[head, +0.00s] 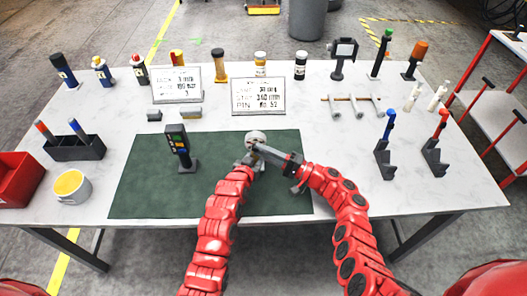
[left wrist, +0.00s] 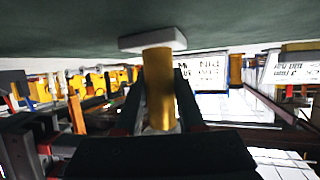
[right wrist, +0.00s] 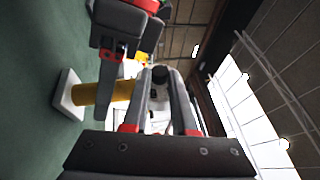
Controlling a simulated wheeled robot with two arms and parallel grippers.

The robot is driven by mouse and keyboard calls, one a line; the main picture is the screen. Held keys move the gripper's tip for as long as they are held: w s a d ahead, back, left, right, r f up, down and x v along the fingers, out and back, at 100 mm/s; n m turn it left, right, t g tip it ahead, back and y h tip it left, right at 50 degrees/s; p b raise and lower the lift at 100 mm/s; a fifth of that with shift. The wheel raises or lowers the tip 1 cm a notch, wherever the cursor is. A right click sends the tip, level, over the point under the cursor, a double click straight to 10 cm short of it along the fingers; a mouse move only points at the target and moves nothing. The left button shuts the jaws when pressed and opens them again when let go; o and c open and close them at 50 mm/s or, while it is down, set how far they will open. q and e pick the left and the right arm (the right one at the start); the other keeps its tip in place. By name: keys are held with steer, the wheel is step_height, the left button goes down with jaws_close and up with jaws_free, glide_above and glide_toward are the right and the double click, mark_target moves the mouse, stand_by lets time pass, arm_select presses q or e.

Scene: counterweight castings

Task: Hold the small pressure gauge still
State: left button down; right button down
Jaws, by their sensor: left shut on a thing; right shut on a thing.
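The small pressure gauge (head: 256,136) shows as a pale round head near the back edge of the green mat (head: 140,190). In the left wrist view its brass stem (left wrist: 160,88) runs from a white base plate (left wrist: 159,41) at the mat. My left gripper (head: 250,160) is shut around this stem. My right gripper (head: 258,147) comes from the right and is shut on the gauge's upper part, where a dark knob (right wrist: 160,74) and a pale body show between its fingers in the right wrist view. The dial face is hidden.
A dark handheld device (head: 178,145) stands on the mat left of my grippers. Two white sign boards (head: 258,96) stand behind. Blue-topped (head: 387,140) and red-topped (head: 437,140) holders stand at the right. A white cup (head: 72,187) is at the left. The mat's front left is clear.

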steer(key=c, duration=0.7)
jaws_free()
steer(key=v, duration=1.2)
steer(key=shift+f, duration=0.1)
arm_select(q)
steer(key=shift+c, duration=2.2)
jaws_free()
